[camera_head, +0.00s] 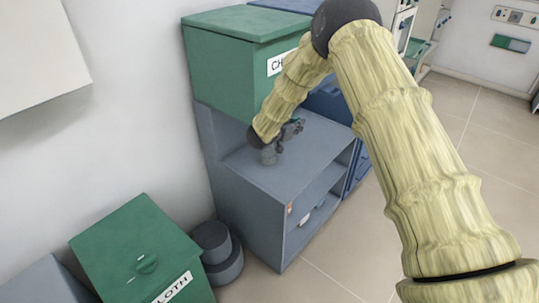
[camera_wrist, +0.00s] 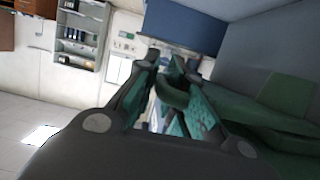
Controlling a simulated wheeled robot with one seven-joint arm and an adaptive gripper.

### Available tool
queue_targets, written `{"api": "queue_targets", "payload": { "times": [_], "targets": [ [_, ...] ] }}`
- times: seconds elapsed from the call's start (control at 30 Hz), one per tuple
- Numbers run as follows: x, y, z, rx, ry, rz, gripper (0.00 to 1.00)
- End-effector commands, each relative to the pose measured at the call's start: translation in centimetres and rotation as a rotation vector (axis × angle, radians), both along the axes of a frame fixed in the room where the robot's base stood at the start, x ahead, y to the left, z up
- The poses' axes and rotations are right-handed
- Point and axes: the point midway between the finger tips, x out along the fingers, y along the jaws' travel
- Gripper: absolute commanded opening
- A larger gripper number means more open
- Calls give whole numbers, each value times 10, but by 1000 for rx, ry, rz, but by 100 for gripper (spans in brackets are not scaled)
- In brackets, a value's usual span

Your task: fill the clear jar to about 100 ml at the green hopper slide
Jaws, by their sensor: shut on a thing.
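The green hopper (camera_head: 240,70), labelled with letters starting "CH", sits on a grey-blue stand with an open bay. My gripper (camera_head: 291,131) is in this bay, below the hopper's front edge. In the wrist view my gripper (camera_wrist: 172,100) is shut around a dark green curved piece (camera_wrist: 176,92), which looks like the slide's handle. Dark green parts (camera_wrist: 255,118) run off to the right there. A small grey, see-through-looking cylinder (camera_head: 268,156) stands on the bay's shelf just under my wrist. It may be the clear jar; its fill level cannot be seen.
A green bin (camera_head: 135,250) labelled "...LOTH" and dark round containers (camera_head: 218,252) stand at the lower left. A blue unit (camera_head: 328,103) adjoins the stand's far side. The stand has lower open shelves (camera_head: 318,210). Tiled floor is free to the right.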

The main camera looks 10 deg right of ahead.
Motion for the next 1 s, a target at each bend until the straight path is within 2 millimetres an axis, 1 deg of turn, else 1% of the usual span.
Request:
{"api": "queue_targets", "payload": {
  "times": [0.63,1.0],
  "targets": [
    [-16,-12,0,1,1,-1,0],
    [-17,-13,-1,1,0,0,0]
  ]
}}
